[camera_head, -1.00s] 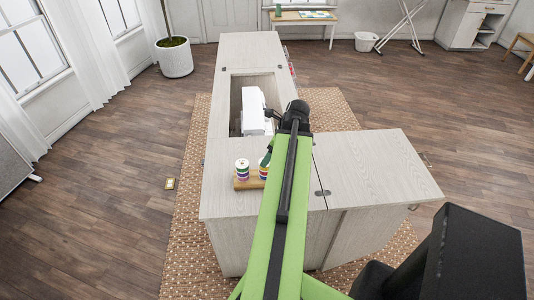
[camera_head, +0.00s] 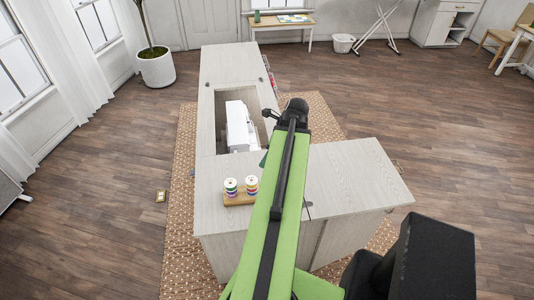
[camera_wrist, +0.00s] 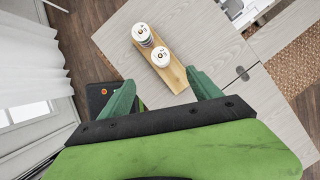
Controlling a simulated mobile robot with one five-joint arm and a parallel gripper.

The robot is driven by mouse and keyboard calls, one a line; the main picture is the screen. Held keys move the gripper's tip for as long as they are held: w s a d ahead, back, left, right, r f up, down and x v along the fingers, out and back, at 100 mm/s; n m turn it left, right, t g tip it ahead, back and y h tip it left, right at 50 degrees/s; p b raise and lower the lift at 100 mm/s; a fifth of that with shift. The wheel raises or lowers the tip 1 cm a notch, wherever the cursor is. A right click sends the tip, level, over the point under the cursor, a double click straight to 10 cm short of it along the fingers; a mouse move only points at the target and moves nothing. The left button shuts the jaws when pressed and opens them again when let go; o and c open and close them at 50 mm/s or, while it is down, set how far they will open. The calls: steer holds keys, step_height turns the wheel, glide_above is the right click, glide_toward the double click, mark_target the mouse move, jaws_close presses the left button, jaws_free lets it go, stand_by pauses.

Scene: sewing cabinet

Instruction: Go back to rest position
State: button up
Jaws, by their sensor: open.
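My green arm reaches forward over the sewing cabinet (camera_head: 350,178) in the head view. My gripper (camera_wrist: 160,92) shows in the wrist view with its two green fingers spread apart and nothing between them. In the head view the arm mostly hides it. A wooden thread holder (camera_head: 238,199) with spools of coloured thread stands on the cabinet top, left of my arm.
A white sewing machine (camera_head: 239,128) sits in the cabinet's recess. A woven rug (camera_head: 180,215) lies under the cabinet. A potted plant (camera_head: 156,68) stands at the back left. Wooden floor is open on both sides.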

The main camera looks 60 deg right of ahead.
stand_by(0.4)
steer(key=w+a+f+n+g+y+b, duration=0.3)
steer(key=w+a+n, duration=0.5)
steer(key=w+a, duration=1.7)
steer(key=w+a+f+n+h+b, duration=0.1)
steer(key=w+a+f+n, duration=0.1)
steer(key=a+n, duration=1.1)
steer(key=w+a+f+n+g+h+b, duration=0.1)
steer(key=w+a+f+n+h+b, duration=0.1)
steer(key=a+n, duration=1)
steer(key=shift+a+f+n+h, duration=0.3)
steer(key=shift+a+f+n, duration=0.1)
steer(key=shift+n, duration=0.2)
